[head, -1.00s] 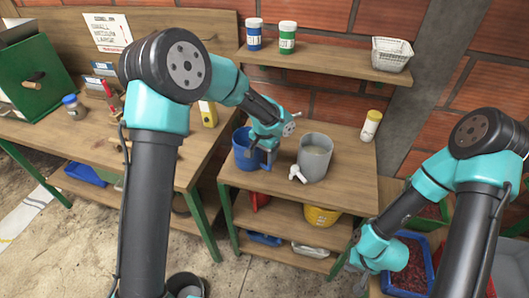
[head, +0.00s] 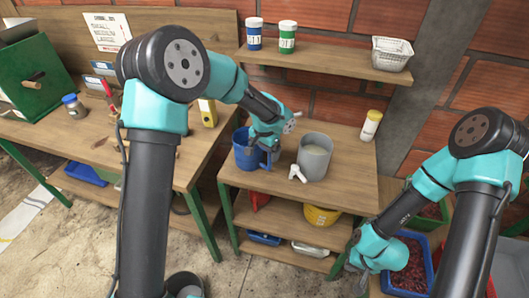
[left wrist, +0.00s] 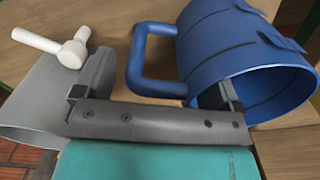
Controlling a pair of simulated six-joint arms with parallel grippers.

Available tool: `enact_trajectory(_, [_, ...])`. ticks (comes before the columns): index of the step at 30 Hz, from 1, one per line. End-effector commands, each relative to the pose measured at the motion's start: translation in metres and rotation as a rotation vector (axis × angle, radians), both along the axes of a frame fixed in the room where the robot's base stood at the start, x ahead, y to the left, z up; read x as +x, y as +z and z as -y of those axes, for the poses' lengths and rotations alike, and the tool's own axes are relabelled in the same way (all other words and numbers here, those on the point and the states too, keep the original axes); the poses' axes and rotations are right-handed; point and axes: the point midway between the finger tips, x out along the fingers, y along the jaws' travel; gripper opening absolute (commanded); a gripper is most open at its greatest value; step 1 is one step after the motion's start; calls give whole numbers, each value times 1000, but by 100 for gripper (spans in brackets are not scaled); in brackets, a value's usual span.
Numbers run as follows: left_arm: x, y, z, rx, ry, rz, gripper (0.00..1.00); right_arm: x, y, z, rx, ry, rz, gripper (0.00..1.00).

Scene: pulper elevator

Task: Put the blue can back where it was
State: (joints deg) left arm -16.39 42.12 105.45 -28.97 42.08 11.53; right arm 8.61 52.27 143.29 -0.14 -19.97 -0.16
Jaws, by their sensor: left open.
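The blue can (head: 243,155), a wide open-topped vessel with a side handle, stands on the wooden bench top. In the left wrist view the can (left wrist: 215,45) has its loop handle (left wrist: 136,60) between the fingers of my left gripper (left wrist: 165,90). The jaws are apart. One finger is at the can's open rim, seemingly inside it; the other is beside the grey container. In the head view my left gripper (head: 268,157) is at the can's right side. My right gripper (head: 362,277) hangs low at the right; its fingers are not clear.
A grey container (head: 316,160) with a white tap (head: 297,173) stands close right of the left gripper. The upper shelf (head: 335,60) holds blue and green labelled jars and a white basket (head: 391,53). The bench's front right is clear.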

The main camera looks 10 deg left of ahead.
Motion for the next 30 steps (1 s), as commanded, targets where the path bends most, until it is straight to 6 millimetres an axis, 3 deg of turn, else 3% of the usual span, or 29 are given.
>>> enact_trajectory(18, [0, 102, 0, -1, -1, 3, 90, 0, 0, 0, 0, 0, 0, 0])
enact_trajectory(30, [0, 112, 0, -1, -1, 0, 90, 0, 0, 0, 0, 0, 0, 0])
